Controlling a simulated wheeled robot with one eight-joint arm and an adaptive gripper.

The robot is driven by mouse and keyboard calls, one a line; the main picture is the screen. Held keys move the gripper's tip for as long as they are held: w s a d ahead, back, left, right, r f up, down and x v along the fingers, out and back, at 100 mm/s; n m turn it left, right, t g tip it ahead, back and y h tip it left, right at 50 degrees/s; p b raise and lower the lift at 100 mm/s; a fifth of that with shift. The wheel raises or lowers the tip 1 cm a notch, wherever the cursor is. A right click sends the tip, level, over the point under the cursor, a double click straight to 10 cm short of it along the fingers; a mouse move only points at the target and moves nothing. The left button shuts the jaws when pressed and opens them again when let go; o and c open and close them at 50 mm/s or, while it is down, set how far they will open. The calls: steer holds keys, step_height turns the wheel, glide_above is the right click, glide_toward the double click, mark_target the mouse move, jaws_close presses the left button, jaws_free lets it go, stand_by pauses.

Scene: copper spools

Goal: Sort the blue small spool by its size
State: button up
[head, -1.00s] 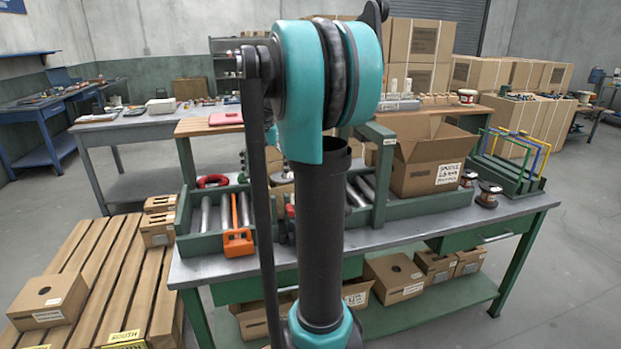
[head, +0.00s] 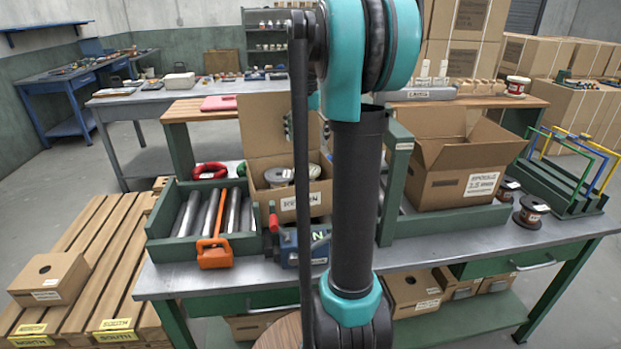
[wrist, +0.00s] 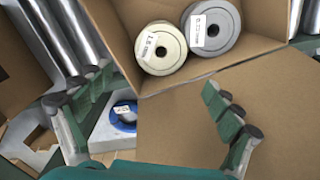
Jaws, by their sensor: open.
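A blue spool (wrist: 124,114) with a white label shows in the wrist view, low between my fingers. It is partly covered by a cardboard flap, and I cannot pick it out in the head view. My gripper (wrist: 158,103) is open and empty, its green-padded fingers spread to both sides. An open cardboard box (wrist: 262,14) holds a cream spool (wrist: 161,48) and a grey spool (wrist: 211,28), both labelled. This box also shows in the head view (head: 264,142), behind my arm. A larger open box (head: 455,185) with a spools label stands to the right.
Dark-flanged copper spools (head: 531,212) stand on the right, beside a coloured frame rack (head: 567,175). My arm blocks the middle of the head view.

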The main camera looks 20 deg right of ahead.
mark_target(307, 177)
step_height(307, 177, down, 15)
steer(key=shift+w+f, duration=0.1)
steer(key=shift+w, duration=0.05)
stand_by(0.4)
steer(key=c, duration=1.2)
steer(key=shift+r, duration=0.2)
steer(key=shift+c, duration=0.3)
step_height(307, 177, up, 20)
steer(key=shift+f, duration=0.25)
steer(key=shift+c, duration=0.4)
steer(key=shift+a+r, duration=0.1)
